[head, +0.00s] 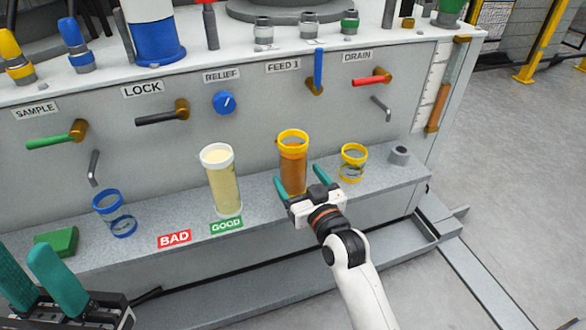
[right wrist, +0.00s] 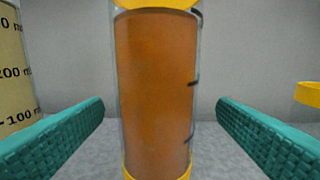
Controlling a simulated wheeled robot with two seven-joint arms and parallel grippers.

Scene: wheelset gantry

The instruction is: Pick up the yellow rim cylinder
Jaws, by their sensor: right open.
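The yellow rim cylinder (head: 292,165) is a clear tube with a yellow rim and brown-orange liquid, upright on the grey ledge. It also fills the middle of the right wrist view (right wrist: 158,95). My right gripper (head: 300,180) is open, with its teal fingers on either side of the cylinder's lower part. In the right wrist view there is a gap between the cylinder and each finger. My left gripper (head: 40,280) is at the lower left of the head view, its two teal fingers apart, away from the cylinder.
A white-rimmed cylinder (head: 222,180) with pale liquid stands to the left, by the GOOD label (head: 226,225) and BAD label (head: 174,239). An empty yellow-rimmed holder (head: 353,162) is at right, a blue one (head: 116,213) at left. Valve handles project from the panel (head: 250,125) behind.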

